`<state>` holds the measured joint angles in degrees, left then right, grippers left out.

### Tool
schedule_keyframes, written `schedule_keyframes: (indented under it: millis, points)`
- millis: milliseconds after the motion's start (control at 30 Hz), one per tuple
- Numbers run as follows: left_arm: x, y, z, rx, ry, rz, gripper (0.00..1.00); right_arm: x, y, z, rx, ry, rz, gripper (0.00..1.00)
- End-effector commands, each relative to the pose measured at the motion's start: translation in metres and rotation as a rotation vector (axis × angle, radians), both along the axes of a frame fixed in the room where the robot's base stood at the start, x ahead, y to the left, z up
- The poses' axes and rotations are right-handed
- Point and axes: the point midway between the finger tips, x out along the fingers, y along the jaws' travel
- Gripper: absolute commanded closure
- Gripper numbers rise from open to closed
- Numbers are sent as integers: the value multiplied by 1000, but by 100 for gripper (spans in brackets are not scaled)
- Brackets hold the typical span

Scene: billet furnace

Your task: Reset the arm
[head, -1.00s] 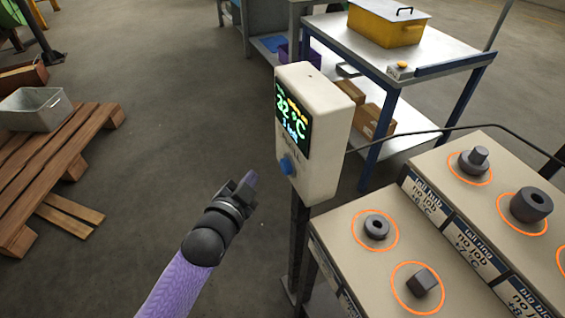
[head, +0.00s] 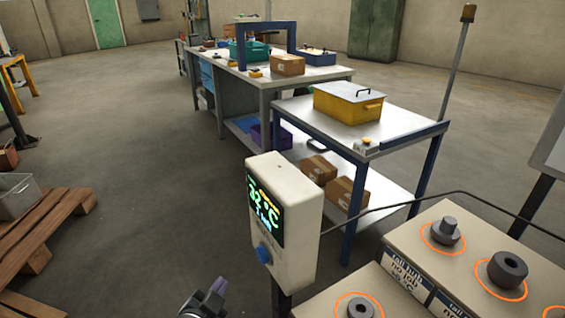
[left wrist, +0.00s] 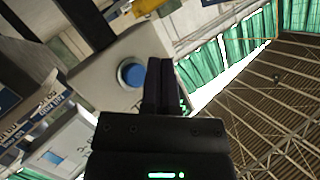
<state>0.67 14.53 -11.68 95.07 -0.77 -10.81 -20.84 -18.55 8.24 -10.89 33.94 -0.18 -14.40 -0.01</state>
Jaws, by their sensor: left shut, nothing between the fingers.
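My left gripper (head: 212,293) shows at the bottom edge of the head view, below and left of the control box. In the left wrist view its two dark fingers (left wrist: 158,85) are together with nothing between them. The white control box (head: 297,215) stands on a dark post and has a lit display (head: 266,211) reading about 32 °C. Its blue knob (head: 263,254) is on the front below the display. The knob also shows in the left wrist view (left wrist: 131,74), left of the fingers and apart from them. My right gripper is in neither view.
Slabs with orange rings and dark metal parts (head: 508,269) stand at the lower right. Behind the box is a blue-legged table (head: 400,122) with a yellow bin (head: 347,105). A wooden pallet (head: 48,225) lies at left. The floor between is clear.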

Motion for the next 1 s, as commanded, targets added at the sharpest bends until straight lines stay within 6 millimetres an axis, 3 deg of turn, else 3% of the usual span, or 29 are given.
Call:
schedule_keyframes:
  millis: [67, 100, 167, 200, 267, 300, 400, 500, 633, 733, 1000]
  points:
    - [-23, 9, -58, -20, 160, 39, 100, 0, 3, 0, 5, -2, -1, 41]
    - [-42, 15, -94, -35, 265, 69, 100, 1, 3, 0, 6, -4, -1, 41]
    - [-80, 24, -148, -54, 428, 118, 100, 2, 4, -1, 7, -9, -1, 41]
    - [-109, 29, -180, -66, 534, 152, 100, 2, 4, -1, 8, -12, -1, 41]
    - [-158, 37, -221, -79, 688, 207, 100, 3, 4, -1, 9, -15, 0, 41]
    - [-194, 42, -245, -86, 790, 245, 100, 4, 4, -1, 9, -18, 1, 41]
    - [-287, 52, -287, -93, 1026, 342, 100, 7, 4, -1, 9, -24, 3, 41]
    - [-367, 59, -306, -87, 1209, 426, 100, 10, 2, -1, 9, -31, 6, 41]
    - [-430, 63, -311, -78, 1347, 494, 100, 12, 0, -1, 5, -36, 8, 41]
    - [-448, 65, -311, -74, 1384, 513, 100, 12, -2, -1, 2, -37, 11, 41]
    - [-448, 65, -311, -74, 1385, 513, 100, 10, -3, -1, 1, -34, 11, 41]
